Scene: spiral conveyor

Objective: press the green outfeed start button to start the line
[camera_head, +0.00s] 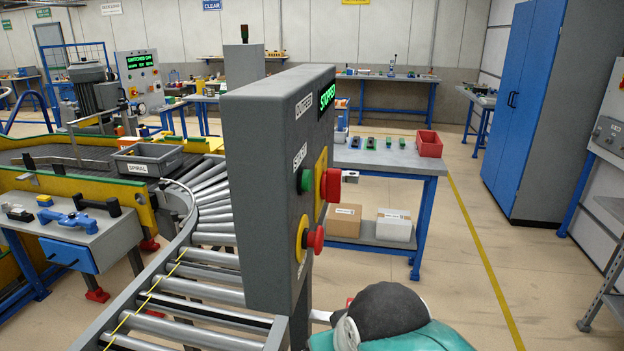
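A grey control box (252,190) stands close in front, its button face seen at a steep slant. The green button (305,181) sticks out of that face at mid height, below a small white label. A lit green display (327,97) at the top appears to read "STOPPED", beside a label (304,106) that appears to read "OUTFEED". A red mushroom button (315,239) on a yellow collar is below the green one. A large red switch (331,185) on a yellow plate is to its right. My gripper is not in view; only my dark and teal arm parts show at bottom centre.
A roller conveyor (218,257) curves past the box on the left, with a grey tote (148,159) farther back. Behind the box stands a workbench (392,157) with a red bin (429,144). A blue cabinet (531,110) is at right. The floor between is clear.

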